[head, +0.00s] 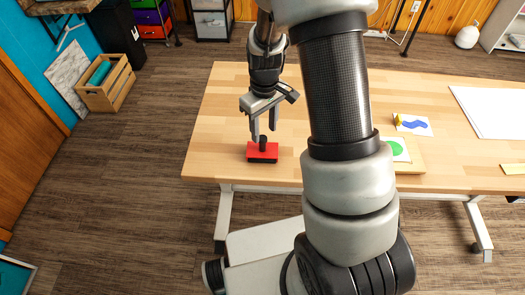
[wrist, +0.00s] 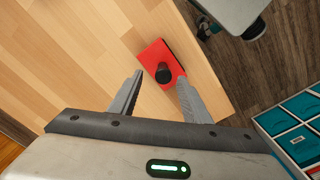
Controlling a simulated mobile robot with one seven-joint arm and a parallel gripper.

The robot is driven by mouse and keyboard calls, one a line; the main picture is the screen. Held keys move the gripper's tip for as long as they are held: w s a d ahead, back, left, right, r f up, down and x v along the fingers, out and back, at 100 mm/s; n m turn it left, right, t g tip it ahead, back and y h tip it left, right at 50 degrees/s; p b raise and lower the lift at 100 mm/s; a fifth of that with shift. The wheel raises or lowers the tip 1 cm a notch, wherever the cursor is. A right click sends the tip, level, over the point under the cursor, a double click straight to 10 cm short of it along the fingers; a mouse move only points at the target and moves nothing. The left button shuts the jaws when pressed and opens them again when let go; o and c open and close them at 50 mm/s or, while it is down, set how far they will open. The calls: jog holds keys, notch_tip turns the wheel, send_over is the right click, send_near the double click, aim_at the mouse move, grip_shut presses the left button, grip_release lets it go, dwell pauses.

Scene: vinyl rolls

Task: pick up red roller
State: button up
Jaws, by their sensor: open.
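The red roller is a flat red block (head: 262,153) with an upright black knob (head: 263,141). It rests on the wooden table near its front left corner. In the wrist view the red block (wrist: 155,56) lies beyond and between my fingertips, with its black knob (wrist: 162,73) facing the camera. My gripper (head: 264,136) is open, pointing down just above the roller in the head view. In the wrist view my gripper (wrist: 160,78) has a finger on each side of the knob's line, with nothing held. I cannot tell whether a finger touches the red block.
The wooden table (head: 225,105) is bare around the roller, and its front edge is close. To the right lie a sheet with a blue print (head: 414,125), a green print (head: 397,149) and a large white sheet (head: 495,110). A wooden crate (head: 107,88) stands on the floor.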

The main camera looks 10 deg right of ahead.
aim_at(262, 138)
jog(key=f, duration=0.6)
jog(key=shift+s+a+f, duration=0.1)
jog(key=shift+a+f, duration=0.15)
jog(key=shift+a, duration=0.05)
grip_shut()
notch_tip(262, 138, up, 10)
jog(key=shift+r, duration=0.1)
dwell(0.3)
